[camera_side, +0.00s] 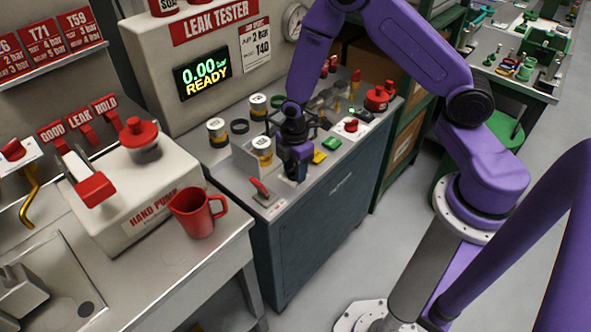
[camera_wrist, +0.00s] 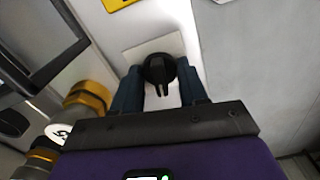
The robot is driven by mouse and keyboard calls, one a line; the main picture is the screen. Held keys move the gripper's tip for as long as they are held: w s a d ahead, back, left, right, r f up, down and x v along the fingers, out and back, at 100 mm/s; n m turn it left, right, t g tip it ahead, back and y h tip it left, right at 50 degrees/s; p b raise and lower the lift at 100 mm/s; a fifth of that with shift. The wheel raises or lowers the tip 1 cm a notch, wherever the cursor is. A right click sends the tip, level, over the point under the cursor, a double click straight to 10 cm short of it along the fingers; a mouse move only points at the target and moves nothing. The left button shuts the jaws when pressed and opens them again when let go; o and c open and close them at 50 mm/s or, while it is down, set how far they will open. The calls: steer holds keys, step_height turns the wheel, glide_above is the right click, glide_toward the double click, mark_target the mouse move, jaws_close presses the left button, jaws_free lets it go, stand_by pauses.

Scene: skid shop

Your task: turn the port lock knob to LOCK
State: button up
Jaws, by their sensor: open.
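The black knob (camera_wrist: 159,68) shows in the wrist view on a pale square plate (camera_wrist: 169,45), with its narrow pointer towards the bottom of the picture. Its lettering cannot be read. My gripper (camera_wrist: 160,88) is open, one dark blue finger on each side of the knob. I cannot tell whether either finger touches it. In the side view my gripper (camera_side: 292,172) points down at the front of the leak tester's bench top, and the knob is hidden behind it.
A red-handled switch (camera_side: 264,193) stands to the left of my gripper, and a yellow button (camera_side: 317,157) and green button (camera_side: 331,144) to the right. A white-and-yellow cylinder (camera_side: 262,150) stands close behind. The bench's front edge is near.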

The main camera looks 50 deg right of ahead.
steer(key=c, duration=0.3)
steer(key=shift+m, duration=1.1)
steer(key=shift+m, duration=2.2)
